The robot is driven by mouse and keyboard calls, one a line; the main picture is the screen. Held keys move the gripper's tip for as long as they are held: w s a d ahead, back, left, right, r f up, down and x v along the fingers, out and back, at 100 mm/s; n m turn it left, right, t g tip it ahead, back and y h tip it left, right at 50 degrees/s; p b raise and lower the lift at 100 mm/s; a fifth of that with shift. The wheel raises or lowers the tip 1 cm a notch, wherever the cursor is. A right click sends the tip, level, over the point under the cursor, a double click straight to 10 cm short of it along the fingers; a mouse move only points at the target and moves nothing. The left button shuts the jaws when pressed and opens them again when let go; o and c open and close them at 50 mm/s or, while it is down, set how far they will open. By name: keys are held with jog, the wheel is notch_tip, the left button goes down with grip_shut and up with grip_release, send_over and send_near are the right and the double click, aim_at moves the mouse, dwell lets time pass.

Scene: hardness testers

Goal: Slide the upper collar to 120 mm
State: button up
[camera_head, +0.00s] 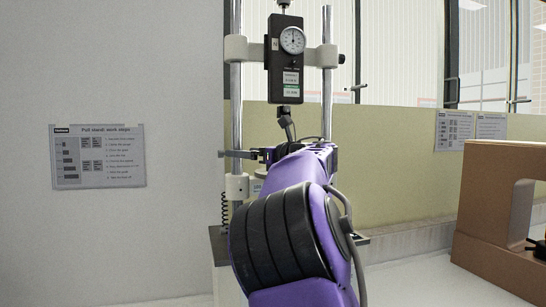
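A pull stand has two upright chrome columns, the left column (236,100) and the right column (327,110). A pale collar (237,187) sits low on the left column, with a coiled black spring below it. A dark, bar-like part (238,154) crosses that column just above; I cannot tell whether it belongs to the upper collar or to my gripper. My purple arm fills the lower middle and reaches toward the stand. My gripper is mostly hidden behind my own arm, so its fingers and anything between them cannot be made out. No millimetre scale is readable.
A black force gauge (287,60) with a round dial hangs on the pale crosshead (254,49) between the columns. A work-steps sheet (98,156) is on the left wall. A brown box-shaped frame (490,195) stands at the right. The space left of the stand looks clear.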

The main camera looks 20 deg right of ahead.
jog(key=b+v, duration=0.2)
jog(key=v, duration=1.4)
